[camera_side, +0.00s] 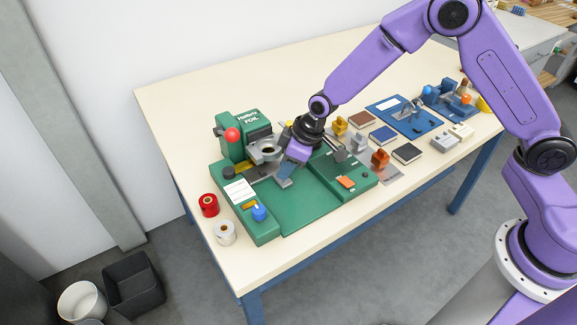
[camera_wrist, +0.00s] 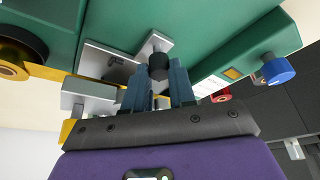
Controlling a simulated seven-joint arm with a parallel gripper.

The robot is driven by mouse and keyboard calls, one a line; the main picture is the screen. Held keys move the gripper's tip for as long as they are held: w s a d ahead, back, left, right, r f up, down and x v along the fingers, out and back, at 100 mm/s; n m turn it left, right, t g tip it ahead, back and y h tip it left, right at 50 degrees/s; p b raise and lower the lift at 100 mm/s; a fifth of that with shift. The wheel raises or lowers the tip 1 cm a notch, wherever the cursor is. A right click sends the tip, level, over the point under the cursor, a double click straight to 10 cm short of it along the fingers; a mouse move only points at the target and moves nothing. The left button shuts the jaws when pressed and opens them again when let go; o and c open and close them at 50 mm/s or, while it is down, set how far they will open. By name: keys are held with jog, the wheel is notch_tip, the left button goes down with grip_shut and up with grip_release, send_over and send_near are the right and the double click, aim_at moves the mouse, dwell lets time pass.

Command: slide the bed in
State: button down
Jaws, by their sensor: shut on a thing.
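The green foil press (camera_side: 310,205), labelled FOIL, stands on the cream table, with a red ball handle (camera_side: 232,134) on its upright head. My gripper (camera_side: 286,176) reaches down at the middle of the press, beside the head. The silver bed plate (camera_wrist: 97,60) shows in the wrist view with a narrower bar and a black knob (camera_wrist: 158,65) at its side. My gripper's two blue-grey fingers (camera_wrist: 158,84) are shut around this knob. In the side view the gripper hides the knob and much of the bed, leaving a small silver part (camera_side: 285,183) visible.
A red foil roll (camera_side: 209,205) and a silver roll (camera_side: 225,233) stand left of the press, near its blue knob (camera_side: 259,213). Small blocks, a black book (camera_side: 406,153) and a blue mat (camera_side: 403,117) lie to the right. The table's front right is clear.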

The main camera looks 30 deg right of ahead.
jog(key=c, duration=0.9)
grip_release()
jog(key=shift+w, duration=0.3)
jog(key=shift+c, duration=0.2)
jog(key=shift+s, duration=0.1)
jog(key=v, duration=1.7)
jog(key=shift+s+r, duration=0.15)
jog(key=shift+s, duration=0.05)
jog(key=shift+d, duration=0.1)
jog(key=s+d+n+g+h, duration=0.1)
jog(key=s+d, duration=0.3)
jog(key=s, duration=0.5)
jog(key=s+d+n+g+h, duration=0.1)
jog(key=s+d, duration=0.2)
jog(key=s, duration=0.6)
jog(key=s+d+n, duration=0.1)
jog(key=s+d, duration=0.3)
jog(key=s, duration=0.5)
jog(key=shift+s+d+f+n+g+h, duration=0.3)
jog(key=shift+s+f+g+h, duration=0.05)
jog(key=shift+s+g+h, duration=0.05)
